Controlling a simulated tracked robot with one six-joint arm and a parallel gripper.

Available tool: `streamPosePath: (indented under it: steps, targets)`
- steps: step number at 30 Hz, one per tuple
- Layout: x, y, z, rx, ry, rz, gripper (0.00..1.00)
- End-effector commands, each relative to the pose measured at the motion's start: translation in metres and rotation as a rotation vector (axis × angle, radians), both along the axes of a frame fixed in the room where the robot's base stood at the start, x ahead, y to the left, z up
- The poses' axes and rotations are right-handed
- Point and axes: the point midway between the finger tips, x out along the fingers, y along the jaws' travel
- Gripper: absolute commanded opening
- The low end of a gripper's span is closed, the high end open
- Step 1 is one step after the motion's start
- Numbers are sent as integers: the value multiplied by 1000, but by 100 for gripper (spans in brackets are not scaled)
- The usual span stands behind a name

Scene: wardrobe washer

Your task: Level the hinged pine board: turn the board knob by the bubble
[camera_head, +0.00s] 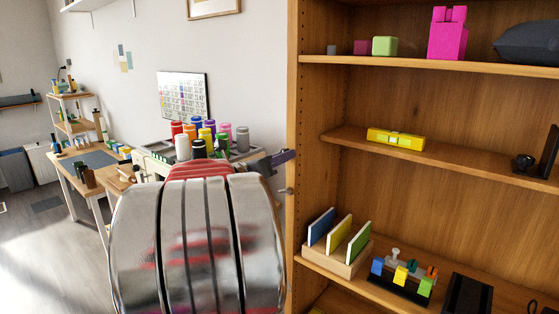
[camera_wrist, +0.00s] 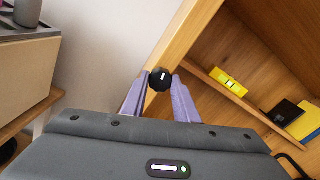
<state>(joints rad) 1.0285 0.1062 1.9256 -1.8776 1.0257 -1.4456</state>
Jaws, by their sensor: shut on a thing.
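The pine board (camera_head: 465,163) is the middle shelf of a wooden cabinet, and it also shows in the wrist view (camera_wrist: 198,72). A yellow spirit level (camera_head: 408,142) lies on it, also in the wrist view (camera_wrist: 229,82); its bubble is too small to read. The round black board knob (camera_wrist: 161,79) has a white mark and sits by the cabinet's side edge. My gripper (camera_wrist: 160,82) is shut on the knob, one purple finger on each side. In the head view my gripper (camera_head: 285,157) is at the cabinet's left side; the knob cannot be made out there.
The cabinet side panel (camera_head: 294,100) stands close beside my gripper. Small blocks and a pink object (camera_head: 448,35) are on the upper shelf. Colored panels in a rack (camera_head: 340,260) stand on the lower shelf. A table with several colored spools (camera_head: 205,135) is at the left.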

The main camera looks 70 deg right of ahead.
Motion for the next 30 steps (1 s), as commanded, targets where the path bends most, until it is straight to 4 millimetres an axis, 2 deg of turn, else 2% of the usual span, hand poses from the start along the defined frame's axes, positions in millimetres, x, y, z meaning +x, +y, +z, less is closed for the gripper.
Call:
streamPosePath:
  steps: [1,11,12,18,20,30]
  targets:
    - [6,-1,2,0,7,16,5]
    - [7,-1,2,1,9,16,5]
    - [7,-1,1,1,9,16,28]
    - [5,-1,1,2,8,12,42]
    - [4,0,0,2,8,10,46]
    - [4,2,0,3,6,6,46]
